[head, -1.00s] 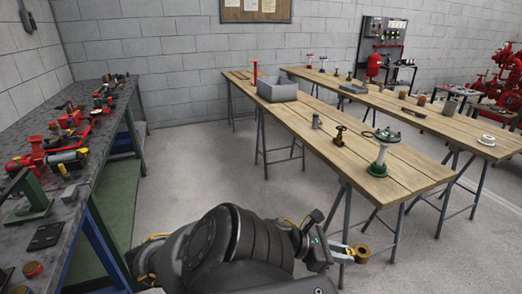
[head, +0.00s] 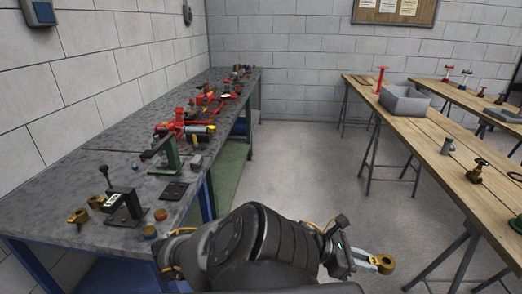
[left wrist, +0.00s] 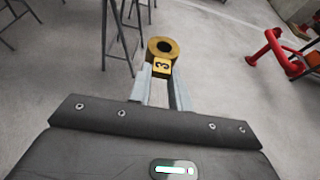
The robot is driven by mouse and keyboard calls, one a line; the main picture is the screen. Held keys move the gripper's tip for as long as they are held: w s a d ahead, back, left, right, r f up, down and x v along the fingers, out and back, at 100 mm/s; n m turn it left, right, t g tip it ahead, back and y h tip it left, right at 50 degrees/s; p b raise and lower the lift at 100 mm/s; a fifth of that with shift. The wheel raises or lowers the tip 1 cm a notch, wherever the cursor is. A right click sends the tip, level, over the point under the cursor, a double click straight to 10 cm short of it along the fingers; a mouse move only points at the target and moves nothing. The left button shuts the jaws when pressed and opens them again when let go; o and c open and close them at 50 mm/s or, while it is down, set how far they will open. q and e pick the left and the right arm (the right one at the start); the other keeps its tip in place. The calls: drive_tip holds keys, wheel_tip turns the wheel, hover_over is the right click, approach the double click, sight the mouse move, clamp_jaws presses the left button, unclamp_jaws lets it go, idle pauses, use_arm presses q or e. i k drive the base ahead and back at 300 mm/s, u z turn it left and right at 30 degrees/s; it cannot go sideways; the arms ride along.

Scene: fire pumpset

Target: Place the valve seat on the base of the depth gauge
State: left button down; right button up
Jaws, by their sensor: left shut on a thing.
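My left gripper (head: 375,262) is shut on a brass ring marked "3", the valve seat (head: 385,263), and holds it in the air over the floor. The left wrist view shows the ring (left wrist: 162,48) between the tips of my fingers (left wrist: 160,72), its hole visible. On the left bench (head: 85,170), a small black stand with an upright and a pale panel (head: 123,206) looks like the depth gauge, though I cannot be sure. Its base looks bare. The gripper is well to the right of the bench. My right gripper is not in view.
Around the stand lie brass fittings (head: 78,216) and short round pieces (head: 150,232). A green-framed press-like device (head: 168,150) and a dark plate (head: 174,191) stand farther back. A wooden table (head: 432,143) stands right. The floor between is clear.

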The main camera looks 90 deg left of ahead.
sight(120, 215)
drive_tip(key=k, duration=1.75)
drive_tip(key=u, duration=1.4)
